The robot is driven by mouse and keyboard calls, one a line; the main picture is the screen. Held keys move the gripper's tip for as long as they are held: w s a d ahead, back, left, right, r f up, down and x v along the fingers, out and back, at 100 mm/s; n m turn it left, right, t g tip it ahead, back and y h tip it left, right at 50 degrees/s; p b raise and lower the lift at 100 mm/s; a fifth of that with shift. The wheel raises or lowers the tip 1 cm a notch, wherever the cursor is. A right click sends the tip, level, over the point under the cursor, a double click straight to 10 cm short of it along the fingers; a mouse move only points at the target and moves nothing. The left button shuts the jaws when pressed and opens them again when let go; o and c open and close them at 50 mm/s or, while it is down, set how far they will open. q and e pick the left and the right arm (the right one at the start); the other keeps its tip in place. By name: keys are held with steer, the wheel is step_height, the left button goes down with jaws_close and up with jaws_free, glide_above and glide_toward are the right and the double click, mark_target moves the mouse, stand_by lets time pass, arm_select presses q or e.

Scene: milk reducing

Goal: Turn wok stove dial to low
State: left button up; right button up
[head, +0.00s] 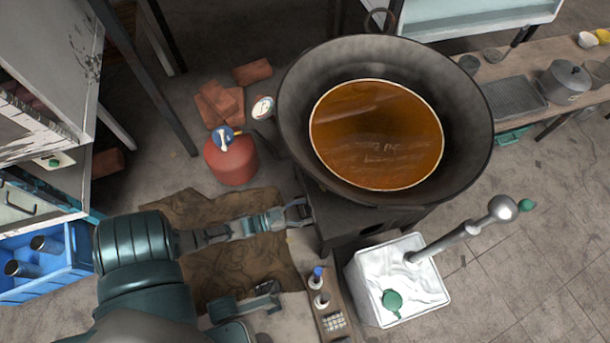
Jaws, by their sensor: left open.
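The large dark wok (465,115) sits on a dark stove (345,215) and holds brown liquid (375,135). I cannot make out the stove dial; the stove's left front edge is partly behind my left gripper. My left gripper (306,212) is open, its fingers at the stove's left front edge below the wok. I see nothing held between them. I cannot tell whether they touch the stove.
A red gas bottle (230,165) with a blue top and several bricks (218,102) stand left of the wok. A narrow board (322,312) with small items lies near the front.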

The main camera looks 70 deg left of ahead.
arm_select(q)
steer(key=c, duration=1.1)
steer(key=shift+c, duration=0.2)
steer(key=shift+n, duration=0.4)
steer(key=shift+a+n, duration=0.1)
steer(key=shift+n, duration=3.4)
